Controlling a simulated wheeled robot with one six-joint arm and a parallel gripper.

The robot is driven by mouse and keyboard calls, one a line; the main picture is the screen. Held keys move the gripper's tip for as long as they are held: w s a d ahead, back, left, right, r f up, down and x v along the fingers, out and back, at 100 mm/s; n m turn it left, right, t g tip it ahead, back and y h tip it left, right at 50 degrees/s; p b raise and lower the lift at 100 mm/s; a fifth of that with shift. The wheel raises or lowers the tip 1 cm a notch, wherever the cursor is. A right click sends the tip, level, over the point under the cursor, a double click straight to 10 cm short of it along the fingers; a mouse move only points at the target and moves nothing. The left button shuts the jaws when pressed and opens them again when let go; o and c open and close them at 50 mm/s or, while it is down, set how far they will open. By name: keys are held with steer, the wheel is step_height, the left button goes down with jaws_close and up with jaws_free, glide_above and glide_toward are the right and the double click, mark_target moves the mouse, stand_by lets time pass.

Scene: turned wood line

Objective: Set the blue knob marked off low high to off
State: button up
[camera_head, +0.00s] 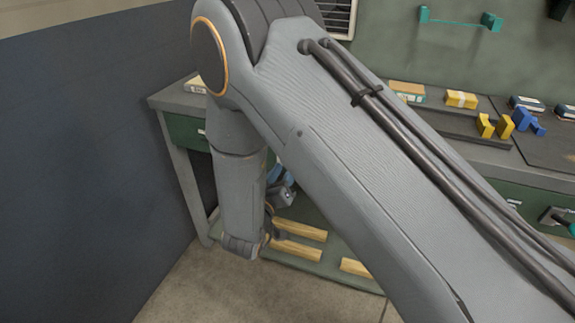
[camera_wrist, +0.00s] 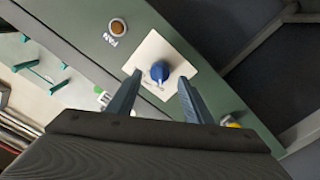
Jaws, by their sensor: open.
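The blue knob (camera_wrist: 159,71) sits on a pale square plate (camera_wrist: 151,48) on a green panel in the wrist view. Small markings by the knob are too small to read, so I cannot tell its setting. My gripper (camera_wrist: 158,88) is open, its two dark fingers spread either side of the knob, with the knob between and just beyond the tips. I see no clear contact. In the head view my arm covers much of the scene, and the knob does not show there.
An orange button (camera_wrist: 117,27) labelled FAN is on the same panel, and a yellow part (camera_wrist: 231,122) shows near the right finger. In the head view a workbench (camera_head: 172,97) carries yellow blocks (camera_head: 461,99), and wooden bars (camera_head: 300,229) lie on its lower shelf.

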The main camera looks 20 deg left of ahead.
steer(key=s, duration=0.5)
steer(key=shift+s+a, duration=0.2)
